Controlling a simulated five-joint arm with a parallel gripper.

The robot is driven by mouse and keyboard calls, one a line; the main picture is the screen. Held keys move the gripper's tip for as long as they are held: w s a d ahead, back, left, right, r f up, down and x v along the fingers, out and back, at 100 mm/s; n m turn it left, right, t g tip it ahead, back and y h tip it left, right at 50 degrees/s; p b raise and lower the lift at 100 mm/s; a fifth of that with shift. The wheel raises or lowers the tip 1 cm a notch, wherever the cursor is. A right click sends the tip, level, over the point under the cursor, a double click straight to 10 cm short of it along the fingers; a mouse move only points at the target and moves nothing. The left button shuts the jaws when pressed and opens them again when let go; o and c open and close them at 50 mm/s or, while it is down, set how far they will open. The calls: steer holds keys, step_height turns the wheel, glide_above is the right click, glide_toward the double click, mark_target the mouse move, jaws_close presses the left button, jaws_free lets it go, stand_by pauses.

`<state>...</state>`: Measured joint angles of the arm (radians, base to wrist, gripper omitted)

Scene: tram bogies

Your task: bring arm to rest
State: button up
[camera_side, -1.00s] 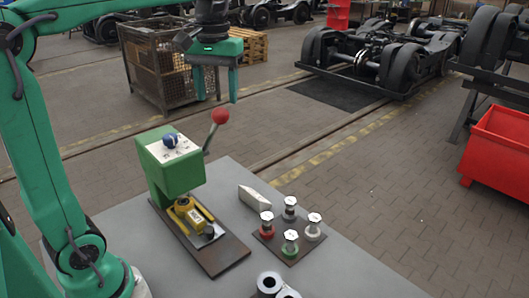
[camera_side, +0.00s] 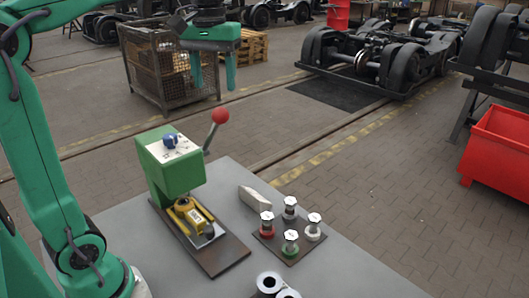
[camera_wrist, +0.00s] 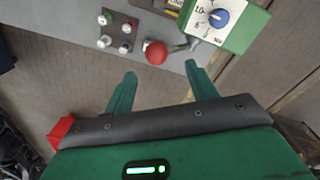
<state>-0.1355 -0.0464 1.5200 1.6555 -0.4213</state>
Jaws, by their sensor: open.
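My gripper (camera_side: 213,72) is open and empty, raised high above and behind the table in the side view. Its two green fingers also show apart in the wrist view (camera_wrist: 158,95), with only floor between them. The green machine (camera_side: 172,165) stands on the grey table (camera_side: 330,275). It has a blue knob (camera_side: 170,140) on top and a lever with a red ball (camera_side: 220,115). The red ball (camera_wrist: 156,52) also shows in the wrist view, beyond the fingertips and apart from them. A yellow part (camera_side: 190,214) sits at the machine's foot.
Several capped pieces stand on a dark plate (camera_side: 272,243), with a pale wedge-shaped block (camera_side: 255,198) beside it. Metal rings (camera_side: 270,283) lie at the table's front. A wire crate (camera_side: 160,70) stands on the floor behind. A red bin (camera_side: 500,150) is at the right.

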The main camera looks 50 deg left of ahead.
steer(key=s+d+f+m+t, duration=0.2)
steer(key=s+f+m, duration=0.1)
steer(key=s+f, duration=0.3)
steer(key=s+d+f+m+t, duration=0.2)
steer(key=s+f+m+t, duration=0.1)
steer(key=s+f, duration=0.3)
step_height(320, 180, down, 2)
steer(key=shift+s+d+f, duration=0.15)
steer(key=shift+s+d, duration=0.05)
steer(key=shift+d, duration=0.15)
stand_by(0.7)
